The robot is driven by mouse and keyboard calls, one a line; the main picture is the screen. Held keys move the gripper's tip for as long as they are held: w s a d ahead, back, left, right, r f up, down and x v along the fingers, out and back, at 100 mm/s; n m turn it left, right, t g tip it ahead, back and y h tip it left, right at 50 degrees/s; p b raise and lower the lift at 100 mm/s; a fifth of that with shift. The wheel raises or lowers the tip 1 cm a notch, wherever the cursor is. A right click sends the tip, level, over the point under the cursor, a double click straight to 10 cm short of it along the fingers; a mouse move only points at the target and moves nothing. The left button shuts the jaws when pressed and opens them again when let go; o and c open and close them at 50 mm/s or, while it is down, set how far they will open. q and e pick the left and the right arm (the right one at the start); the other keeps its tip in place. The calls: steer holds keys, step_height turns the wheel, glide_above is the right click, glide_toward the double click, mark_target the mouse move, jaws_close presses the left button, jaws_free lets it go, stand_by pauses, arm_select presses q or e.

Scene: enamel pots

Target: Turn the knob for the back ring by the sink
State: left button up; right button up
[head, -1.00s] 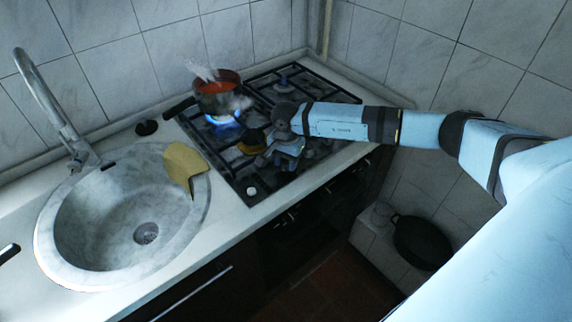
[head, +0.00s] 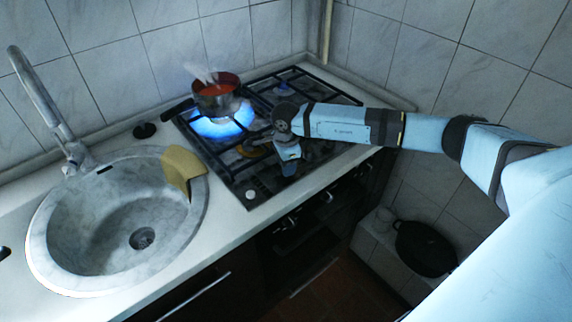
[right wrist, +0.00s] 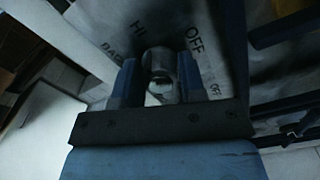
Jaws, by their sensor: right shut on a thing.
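My right gripper (head: 288,168) reaches down over the front of the gas hob (head: 322,157). In the right wrist view, its two blue fingers (right wrist: 160,88) are shut on a pale round knob (right wrist: 160,65). "HI" and "OFF" are printed on the panel around it. The gripper hides this knob in the head view. The back ring by the sink burns with a wide blue flame (head: 222,126) under a pot (head: 216,95) with red contents. My left gripper is not in view.
A round stone-look sink (head: 105,250) with a tall tap (head: 42,100) lies to the left, with a yellow cloth (head: 182,166) over its rim. A dark pan (head: 425,248) sits low at the right. The tiled wall closes off the back.

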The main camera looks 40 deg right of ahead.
stand_by(0.4)
steer(key=o, duration=0.9)
steer(key=shift+o, duration=0.2)
step_height(320, 180, up, 14)
steer(key=shift+b, duration=0.45)
steer(key=shift+d+f, duration=0.1)
steer(key=shift+d, duration=0.05)
